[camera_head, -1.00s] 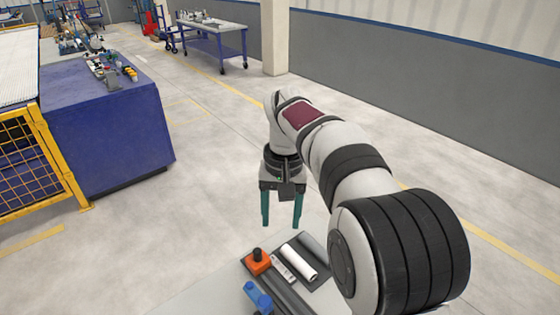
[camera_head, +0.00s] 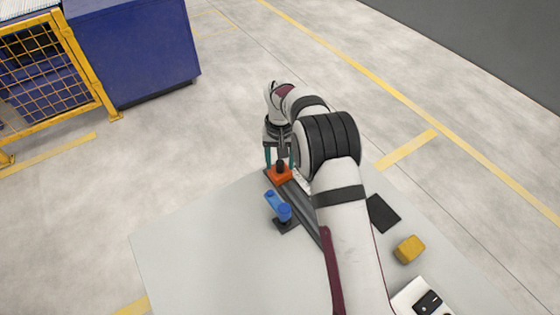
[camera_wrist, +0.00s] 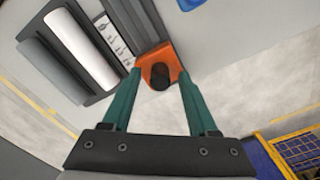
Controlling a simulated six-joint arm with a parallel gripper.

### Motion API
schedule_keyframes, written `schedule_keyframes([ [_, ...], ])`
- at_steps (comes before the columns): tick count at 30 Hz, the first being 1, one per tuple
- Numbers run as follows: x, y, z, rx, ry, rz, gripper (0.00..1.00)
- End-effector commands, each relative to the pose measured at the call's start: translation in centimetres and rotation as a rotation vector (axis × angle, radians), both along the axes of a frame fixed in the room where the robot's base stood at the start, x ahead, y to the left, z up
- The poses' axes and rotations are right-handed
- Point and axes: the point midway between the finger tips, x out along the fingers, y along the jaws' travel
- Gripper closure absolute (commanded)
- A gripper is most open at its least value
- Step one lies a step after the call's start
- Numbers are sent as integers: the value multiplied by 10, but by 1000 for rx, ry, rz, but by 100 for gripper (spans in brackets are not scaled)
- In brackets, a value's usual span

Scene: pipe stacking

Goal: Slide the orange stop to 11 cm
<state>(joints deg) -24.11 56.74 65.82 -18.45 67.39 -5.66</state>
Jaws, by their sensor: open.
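The orange stop (camera_head: 280,174), with a black knob on top, sits at the far end of the dark rail (camera_head: 302,205). In the wrist view the stop (camera_wrist: 177,66) and its black knob (camera_wrist: 160,76) lie ahead of and between the green fingers. My gripper (camera_head: 280,158) is open and empty, just beyond the stop; I cannot tell whether it touches. In the wrist view my gripper (camera_wrist: 160,88) shows its two fingers spread wide. A white scale strip (camera_wrist: 112,38) runs beside the rail; its markings are too small to read.
A blue clamp (camera_head: 278,205) stands left of the rail. A white pipe (camera_wrist: 82,45) and a grey pipe (camera_wrist: 53,70) lie beside the scale. A yellow block (camera_head: 409,249), black pad (camera_head: 383,213) and switch box (camera_head: 424,300) are at right. The left tabletop (camera_head: 205,250) is clear.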

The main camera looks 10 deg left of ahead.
Motion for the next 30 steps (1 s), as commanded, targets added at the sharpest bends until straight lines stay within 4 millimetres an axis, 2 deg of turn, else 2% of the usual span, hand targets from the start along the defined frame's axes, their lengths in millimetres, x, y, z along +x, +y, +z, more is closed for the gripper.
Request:
schedule_keyframes([
  [10, 0, 0, -5, 0, 0, 0, 42],
  [18, 0, 0, -4, 0, 0, 0, 91],
  [20, 0, 0, -4, 0, 0, 0, 100],
  [30, 0, 0, -4, 0, 0, 0, 100],
])
